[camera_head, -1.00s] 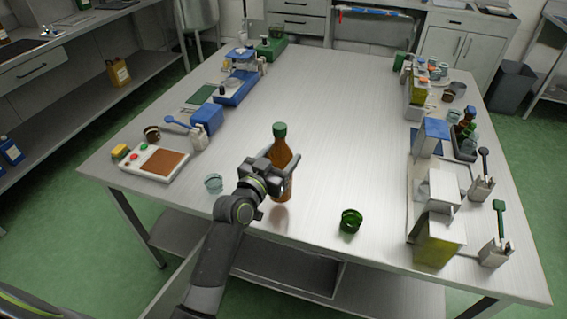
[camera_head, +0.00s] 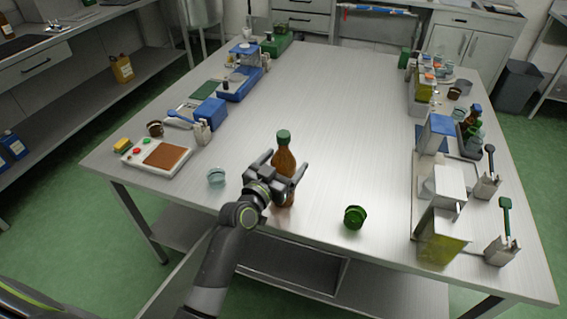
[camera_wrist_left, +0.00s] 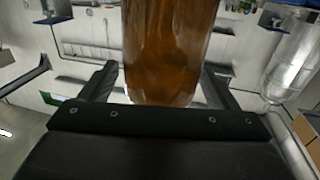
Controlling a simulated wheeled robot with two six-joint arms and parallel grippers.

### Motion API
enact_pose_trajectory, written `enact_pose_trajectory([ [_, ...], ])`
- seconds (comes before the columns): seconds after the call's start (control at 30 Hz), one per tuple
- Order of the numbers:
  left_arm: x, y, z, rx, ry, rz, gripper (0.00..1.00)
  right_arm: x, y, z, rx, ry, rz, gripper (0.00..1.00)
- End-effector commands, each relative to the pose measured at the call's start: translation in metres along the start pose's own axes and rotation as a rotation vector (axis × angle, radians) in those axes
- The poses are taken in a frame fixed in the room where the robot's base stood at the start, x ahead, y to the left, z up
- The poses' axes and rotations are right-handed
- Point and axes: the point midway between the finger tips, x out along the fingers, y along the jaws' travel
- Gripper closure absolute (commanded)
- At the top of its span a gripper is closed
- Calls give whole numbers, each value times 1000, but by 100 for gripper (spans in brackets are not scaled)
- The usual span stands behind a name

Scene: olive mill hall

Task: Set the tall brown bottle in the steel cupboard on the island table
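The tall brown bottle (camera_head: 284,160) with a green cap stands upright at the near middle of the island table (camera_head: 330,130). My left gripper (camera_head: 284,168) is around the bottle from the near side, its fingers spread to either side. In the left wrist view, the brown glass (camera_wrist_left: 168,50) fills the space ahead of the palm, between the two fingers (camera_wrist_left: 160,85). A gap shows beside the left finger. The gripper hides part of the bottle's lower body. My right gripper is not in view.
A small clear glass (camera_head: 216,176) stands left of the gripper and a green glass (camera_head: 354,216) right of it. A control box (camera_head: 163,157) and blue box (camera_head: 210,112) line the left; cartons (camera_head: 440,240) and bottles line the right. The table's middle is clear.

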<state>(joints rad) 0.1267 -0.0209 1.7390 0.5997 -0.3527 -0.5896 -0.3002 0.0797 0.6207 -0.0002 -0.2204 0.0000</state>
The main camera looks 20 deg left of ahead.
Motion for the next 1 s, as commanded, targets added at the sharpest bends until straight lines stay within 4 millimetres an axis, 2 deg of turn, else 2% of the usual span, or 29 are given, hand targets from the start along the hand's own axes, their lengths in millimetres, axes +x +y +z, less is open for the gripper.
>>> enact_pose_trajectory([
  [0.37,-1,0,-4,0,0,0,18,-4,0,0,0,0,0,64],
  [0.47,-13,0,-1,0,0,-1,18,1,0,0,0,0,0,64],
  [0.8,-76,0,0,-1,-1,-1,18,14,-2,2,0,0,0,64],
  [1.0,-106,0,0,0,-1,-1,18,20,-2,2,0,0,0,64],
])
